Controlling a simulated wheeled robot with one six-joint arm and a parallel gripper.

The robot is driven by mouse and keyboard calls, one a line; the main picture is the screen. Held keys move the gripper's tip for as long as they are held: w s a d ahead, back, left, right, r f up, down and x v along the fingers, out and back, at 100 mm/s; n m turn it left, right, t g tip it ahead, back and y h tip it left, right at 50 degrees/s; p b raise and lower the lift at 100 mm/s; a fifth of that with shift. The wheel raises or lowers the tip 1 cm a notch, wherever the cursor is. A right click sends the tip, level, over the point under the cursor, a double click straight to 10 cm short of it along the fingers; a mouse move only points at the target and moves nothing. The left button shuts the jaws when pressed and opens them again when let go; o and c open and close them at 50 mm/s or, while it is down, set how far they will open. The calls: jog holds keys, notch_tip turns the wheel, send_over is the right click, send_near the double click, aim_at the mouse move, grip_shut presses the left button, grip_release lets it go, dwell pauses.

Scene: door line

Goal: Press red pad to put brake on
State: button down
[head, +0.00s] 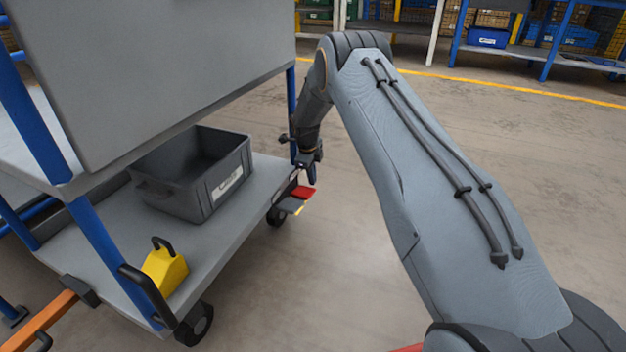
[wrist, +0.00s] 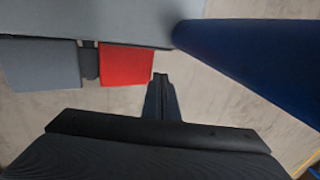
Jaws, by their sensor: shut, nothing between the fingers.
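The red pad (head: 303,192) sticks out from the lower deck of the cart, at its far right corner by a wheel. A grey pad (head: 290,206) sits beside it. In the wrist view the red pad (wrist: 126,64) is right of the grey pad (wrist: 42,66), with a dark piece between them. My gripper (head: 311,182) is shut and empty, pointing down just above and beside the red pad in the head view. In the wrist view the closed fingertips (wrist: 160,78) lie just right of the red pad's lower right corner. I cannot tell whether they touch it.
A blue cart post (wrist: 255,50) stands close to the right of my fingers. The lower deck (head: 235,235) holds a grey bin (head: 200,195) and a yellow block with a handle (head: 165,272). Open floor (head: 330,270) lies right of the cart. Shelving with a blue bin (head: 488,37) stands behind.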

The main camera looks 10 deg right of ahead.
jog(key=d+p+v, duration=0.1)
jog(key=p+v, duration=0.1)
jog(key=v, duration=0.4)
jog(key=shift+a+p, duration=0.35)
jog(key=shift+a, duration=0.2)
jog(key=shift+r, duration=0.15)
